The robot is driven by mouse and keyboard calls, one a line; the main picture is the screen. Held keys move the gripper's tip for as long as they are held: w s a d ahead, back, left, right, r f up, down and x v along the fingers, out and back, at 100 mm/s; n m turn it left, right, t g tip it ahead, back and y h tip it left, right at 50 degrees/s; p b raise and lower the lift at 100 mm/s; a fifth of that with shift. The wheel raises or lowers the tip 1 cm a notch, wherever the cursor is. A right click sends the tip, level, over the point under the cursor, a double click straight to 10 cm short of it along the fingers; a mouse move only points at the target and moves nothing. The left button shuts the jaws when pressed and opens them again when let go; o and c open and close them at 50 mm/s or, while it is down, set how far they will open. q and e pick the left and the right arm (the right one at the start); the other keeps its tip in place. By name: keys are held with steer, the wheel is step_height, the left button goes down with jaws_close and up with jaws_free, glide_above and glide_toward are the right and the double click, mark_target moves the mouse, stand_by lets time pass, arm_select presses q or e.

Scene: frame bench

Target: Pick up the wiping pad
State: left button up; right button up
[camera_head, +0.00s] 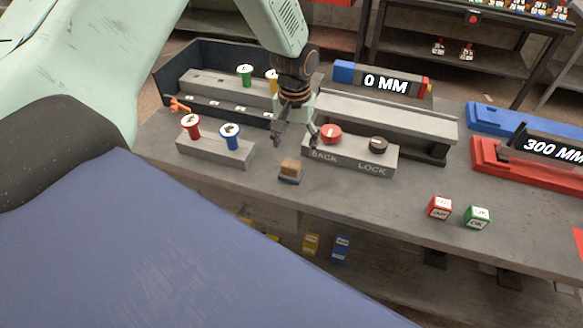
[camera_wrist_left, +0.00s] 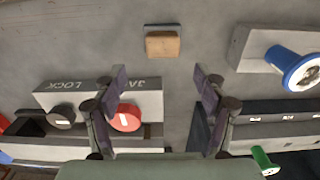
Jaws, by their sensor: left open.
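The wiping pad (camera_head: 290,172) is a small tan block on a dark base. It lies on the grey bench in front of the grey block marked BACK and LOCK. In the left wrist view the pad (camera_wrist_left: 162,45) is ahead of the fingertips, roughly in line with the gap between them. My left gripper (camera_head: 296,138) hangs above the bench behind the pad, apart from it. Its two fingers (camera_wrist_left: 160,80) are spread and nothing is between them. My right gripper is in neither view.
The BACK/LOCK block (camera_head: 350,160) has a red knob (camera_head: 331,133) and a black knob (camera_head: 378,144). A grey block (camera_head: 215,150) with red and blue plugs stands to the left. Red and green cubes (camera_head: 440,207) sit to the right. The bench front (camera_head: 350,200) is clear.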

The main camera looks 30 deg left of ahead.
mark_target(290, 163)
arm_select(q)
steer(key=f, duration=0.3)
steer(key=s+f, duration=0.1)
steer(key=f, duration=0.2)
steer(key=shift+s+a+f+p, duration=0.15)
steer(key=shift+a+f+p, duration=0.05)
steer(key=shift+f+p, duration=0.1)
steer(key=shift+d+f, duration=0.15)
steer(key=shift+d, duration=0.1)
steer(key=shift+a, duration=0.25)
steer(key=c, duration=0.5)
steer(key=shift+d, duration=0.25)
steer(key=c, duration=0.6)
steer(key=shift+a, duration=0.2)
steer(key=shift+c, duration=0.8)
